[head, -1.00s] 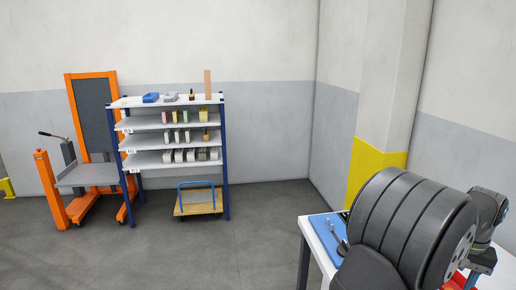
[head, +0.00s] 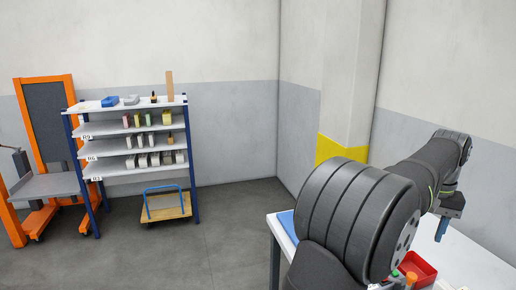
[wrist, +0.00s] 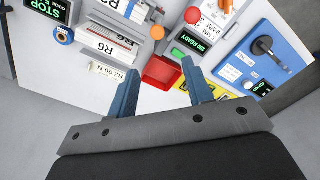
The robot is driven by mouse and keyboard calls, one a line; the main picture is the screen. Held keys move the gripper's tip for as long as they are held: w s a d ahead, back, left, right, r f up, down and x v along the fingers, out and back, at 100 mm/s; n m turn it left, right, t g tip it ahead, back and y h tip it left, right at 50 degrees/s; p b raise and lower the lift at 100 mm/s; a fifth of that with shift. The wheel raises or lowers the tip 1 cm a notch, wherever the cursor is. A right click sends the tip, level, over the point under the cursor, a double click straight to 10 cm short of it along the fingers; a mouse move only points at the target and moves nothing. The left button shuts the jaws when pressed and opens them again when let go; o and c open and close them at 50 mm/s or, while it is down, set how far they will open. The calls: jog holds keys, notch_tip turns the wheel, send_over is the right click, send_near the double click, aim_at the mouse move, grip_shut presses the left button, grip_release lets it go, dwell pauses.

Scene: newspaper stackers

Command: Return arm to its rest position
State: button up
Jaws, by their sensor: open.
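My gripper (wrist: 160,67) is open in the wrist view, its two blue fingers apart with nothing between them. In the head view my gripper (head: 442,229) hangs above the white table at the right, with a blue finger pointing down. My dark arm hides much of the table there. A red tray (wrist: 161,72) lies on the table below and beyond the fingertips in the wrist view. The red tray also shows in the head view (head: 420,267), below the gripper.
The white table (head: 470,262) carries a blue panel (wrist: 262,48) with a black lever, a green display (wrist: 193,42) and R6-labelled boxes (wrist: 110,40). A shelf rack (head: 130,145), a wooden cart (head: 168,206) and an orange lift (head: 45,150) stand left. Floor between is clear.

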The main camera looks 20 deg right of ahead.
aim_at(411, 274)
notch_tip(411, 274, down, 14)
jog(key=shift+r, duration=0.1)
jog(key=s+r, duration=0.2)
jog(key=s, duration=0.8)
jog(key=s+r, duration=0.2)
jog(key=s, duration=0.8)
jog(key=shift+s, duration=0.3)
grip_shut()
jog(key=s+r+m+t+h, duration=0.1)
jog(key=s+r+m+t, duration=0.2)
jog(key=s+r+t, duration=0.35)
notch_tip(411, 274, down, 9)
jog(key=w, duration=0.2)
jog(key=shift+w+d, duration=0.4)
